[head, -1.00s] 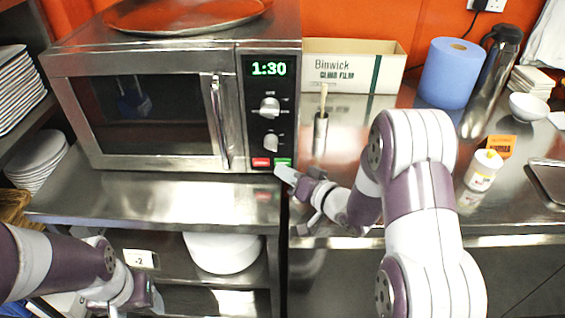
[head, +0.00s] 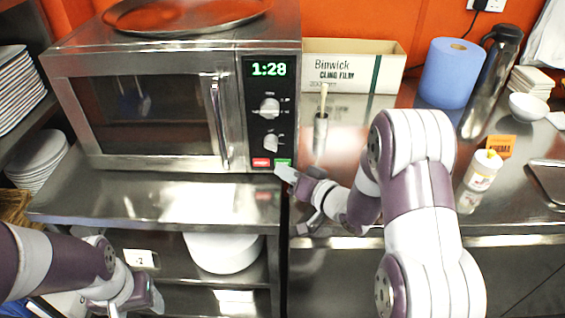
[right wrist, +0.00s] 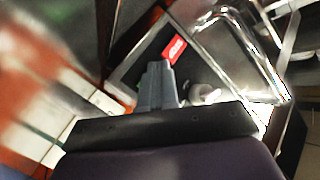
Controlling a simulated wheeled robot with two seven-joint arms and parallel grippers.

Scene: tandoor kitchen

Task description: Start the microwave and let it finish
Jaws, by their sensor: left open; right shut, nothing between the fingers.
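The microwave (head: 150,110) stands on a steel shelf with its door shut. Its green display (head: 269,69) reads 1:28. Below the display are two knobs, a red button (head: 261,162) and a green button (head: 284,162). My right gripper (head: 281,172) is shut and empty, its tip just below and in front of the green button; I cannot tell if it touches. In the right wrist view the shut fingers (right wrist: 158,75) point at the panel, and the red button (right wrist: 174,50) shows beside them. My left gripper (head: 140,304) is low at the left, in front of the lower shelf.
A round metal tray (head: 185,14) lies on the microwave. To the right are a cling film box (head: 350,70), a blue paper roll (head: 452,75), a steel flask (head: 490,85) and a white tub (head: 482,170). Plates (head: 36,160) are stacked at the left.

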